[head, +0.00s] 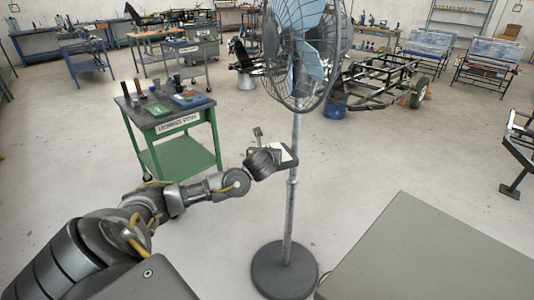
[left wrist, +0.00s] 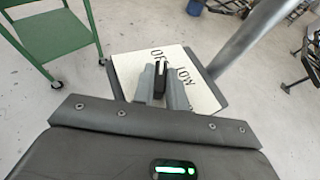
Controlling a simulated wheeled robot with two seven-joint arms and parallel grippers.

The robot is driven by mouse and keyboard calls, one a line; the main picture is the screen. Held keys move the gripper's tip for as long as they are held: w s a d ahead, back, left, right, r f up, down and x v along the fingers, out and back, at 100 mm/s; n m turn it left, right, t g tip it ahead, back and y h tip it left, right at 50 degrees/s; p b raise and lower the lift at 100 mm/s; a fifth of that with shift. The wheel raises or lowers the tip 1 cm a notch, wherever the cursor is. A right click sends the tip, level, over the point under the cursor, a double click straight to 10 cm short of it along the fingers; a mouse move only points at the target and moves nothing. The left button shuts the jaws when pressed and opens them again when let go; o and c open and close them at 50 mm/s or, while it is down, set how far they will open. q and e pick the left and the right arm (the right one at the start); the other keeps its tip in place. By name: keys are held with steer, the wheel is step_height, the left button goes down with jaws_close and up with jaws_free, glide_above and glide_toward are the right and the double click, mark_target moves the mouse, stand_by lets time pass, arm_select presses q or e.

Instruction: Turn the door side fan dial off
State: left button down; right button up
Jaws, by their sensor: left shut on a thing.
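The standing fan has a caged blue-bladed head (head: 305,45), a grey pole (head: 293,215) and a round dark base (head: 284,270). Its pale control plate (head: 289,155) is on the pole, partly behind my left gripper (head: 268,159). In the left wrist view the plate (left wrist: 128,72) carries black lettering; "LOW" is readable and another word beside it starts with "O". The black dial (left wrist: 160,77) has a white line pointing up the picture, close to the "O" word. My left gripper (left wrist: 163,84) is shut on the dial, one finger on each side. My right gripper is not in view.
A green cart (head: 172,125) with tools stands left of the fan; its frame shows in the left wrist view (left wrist: 52,38). A grey flat surface (head: 430,255) fills the front right. A vehicle frame (head: 375,82) is behind the fan. Open floor lies between.

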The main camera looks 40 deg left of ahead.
arm_select(q)
steer(key=c, duration=1.5)
jaws_free()
steer(key=shift+o, duration=0.3)
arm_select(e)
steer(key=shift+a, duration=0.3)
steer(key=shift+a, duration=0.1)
